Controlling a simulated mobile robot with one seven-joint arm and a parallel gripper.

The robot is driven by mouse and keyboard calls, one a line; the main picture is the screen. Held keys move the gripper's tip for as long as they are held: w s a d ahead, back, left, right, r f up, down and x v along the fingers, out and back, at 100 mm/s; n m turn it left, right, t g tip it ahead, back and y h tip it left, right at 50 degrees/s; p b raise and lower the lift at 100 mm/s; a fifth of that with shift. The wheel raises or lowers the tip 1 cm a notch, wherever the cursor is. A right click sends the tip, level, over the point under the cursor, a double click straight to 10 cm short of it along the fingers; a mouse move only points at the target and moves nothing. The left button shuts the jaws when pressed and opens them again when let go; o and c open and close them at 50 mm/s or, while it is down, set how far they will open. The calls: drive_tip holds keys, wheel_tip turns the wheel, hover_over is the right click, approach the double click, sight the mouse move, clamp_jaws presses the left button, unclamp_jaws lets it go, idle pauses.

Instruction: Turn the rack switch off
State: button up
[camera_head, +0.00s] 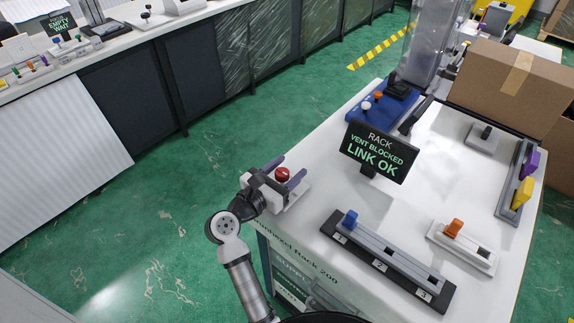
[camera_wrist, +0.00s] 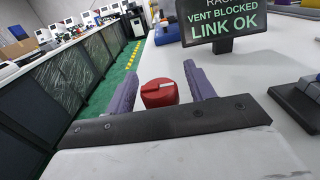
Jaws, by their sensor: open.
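A dark sign (camera_head: 379,152) on the white table reads RACK, VENT BLOCKED, LINK OK; it also shows in the wrist view (camera_wrist: 222,22). A red round knob (camera_head: 282,174) on a light base stands at the table's left edge, left of the sign. No label on the knob is readable. In the wrist view the knob (camera_wrist: 159,93) carries a pale bar mark on its top. My gripper (camera_head: 286,170) is open, its two purple fingers on either side of the knob. The wrist view shows a gap between each finger and the knob.
A long slider with a blue handle (camera_head: 349,219) and a base with an orange handle (camera_head: 453,228) lie at the front. A blue box (camera_head: 385,112) with knobs and a cardboard box (camera_head: 513,85) stand behind. Green floor (camera_head: 200,160) is clear left of the table.

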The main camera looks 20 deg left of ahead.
drive_tip(key=shift+w, duration=0.1)
drive_tip(key=c, duration=1)
